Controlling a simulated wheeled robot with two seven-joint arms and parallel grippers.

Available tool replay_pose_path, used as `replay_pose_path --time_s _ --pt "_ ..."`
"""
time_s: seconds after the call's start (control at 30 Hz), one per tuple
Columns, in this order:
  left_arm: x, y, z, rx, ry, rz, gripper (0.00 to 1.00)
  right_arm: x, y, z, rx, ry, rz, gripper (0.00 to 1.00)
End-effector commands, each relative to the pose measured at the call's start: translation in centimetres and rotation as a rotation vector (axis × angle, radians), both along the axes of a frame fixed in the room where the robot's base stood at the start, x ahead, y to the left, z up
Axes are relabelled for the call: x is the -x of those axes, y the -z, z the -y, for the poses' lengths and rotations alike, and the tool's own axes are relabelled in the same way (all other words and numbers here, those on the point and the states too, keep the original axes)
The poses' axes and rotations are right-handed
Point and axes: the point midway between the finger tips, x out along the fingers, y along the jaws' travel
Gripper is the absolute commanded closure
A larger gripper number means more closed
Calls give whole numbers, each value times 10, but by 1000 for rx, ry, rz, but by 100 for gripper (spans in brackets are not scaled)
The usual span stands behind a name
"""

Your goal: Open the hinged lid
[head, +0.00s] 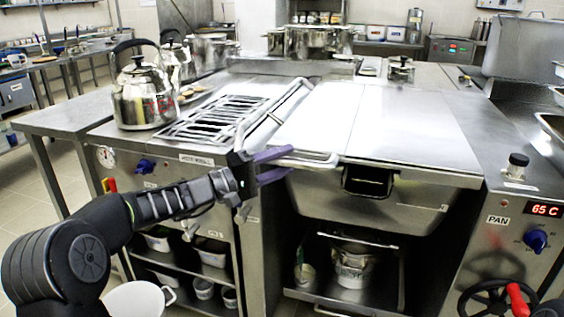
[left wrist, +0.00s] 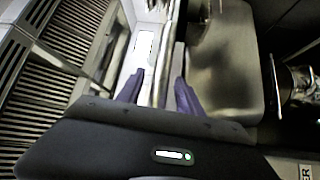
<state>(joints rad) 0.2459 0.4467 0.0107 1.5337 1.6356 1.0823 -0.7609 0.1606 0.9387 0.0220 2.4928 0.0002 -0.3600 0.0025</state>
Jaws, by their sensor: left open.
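The hinged lid (head: 372,117) is a wide, flat steel cover lying shut over the rectangular pan (head: 365,203) in the head view. A tubular bar handle (head: 318,161) sticks out at its front left edge. My left gripper (head: 289,161) has purple fingers and reaches in from the left at this handle. In the left wrist view, the open fingers (left wrist: 159,86) stand on either side of the steel bar (left wrist: 164,72), with gaps visible. Whether they touch it cannot be told.
A steel kettle (head: 144,98) stands left of the slatted grate (head: 213,117). A long rail (head: 275,108) runs between grate and lid. A panel with a 65 C display (head: 543,210) and a red-handled wheel (head: 497,299) are at right. A bucket (head: 353,266) stands below the pan.

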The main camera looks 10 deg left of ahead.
Motion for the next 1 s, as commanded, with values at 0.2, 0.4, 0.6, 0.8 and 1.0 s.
replay_pose_path --time_s 0.2,0.4,0.6,0.8,1.0 --pt "0 0 0 0 0 0 70 0 0 0 0 0 0 64" --pt "0 0 -1 0 0 0 86 0 0 0 0 0 0 64" --pt "0 0 -1 0 0 0 100 0 0 0 0 0 0 64" --pt "0 0 -1 -1 0 -1 100 0 0 0 0 0 0 64" --pt "0 0 -1 -1 0 -1 100 0 0 0 0 0 0 64"
